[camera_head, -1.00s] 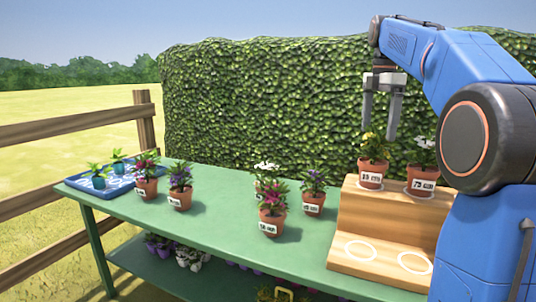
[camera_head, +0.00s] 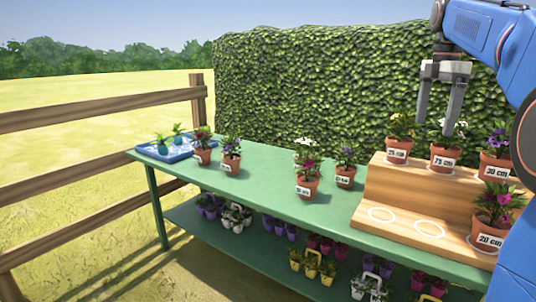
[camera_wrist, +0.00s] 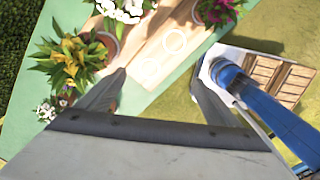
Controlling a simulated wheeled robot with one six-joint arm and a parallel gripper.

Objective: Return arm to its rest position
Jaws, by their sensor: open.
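My blue arm reaches in from the right edge, and my gripper (camera_head: 436,122) hangs open and empty, fingers down. In the head view it overlaps the upper step of a wooden stand (camera_head: 376,188), between a yellow-flowered pot (camera_head: 397,148) labelled 25 cm and a white-flowered pot (camera_head: 444,155) labelled 75 cm. In the wrist view nothing is between the fingers (camera_wrist: 160,72). The yellow flowers (camera_wrist: 70,55) are left of them and the white flowers (camera_wrist: 124,10) above.
A pot labelled 30 cm (camera_head: 496,165) stands on the upper step, a 20 cm pot (camera_head: 488,235) on the lower step beside two empty rings. Several pots and a blue tray (camera_head: 170,150) are on the green table (camera_head: 260,190). A fence (camera_head: 70,120) and hedge (camera_head: 300,90) surround it.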

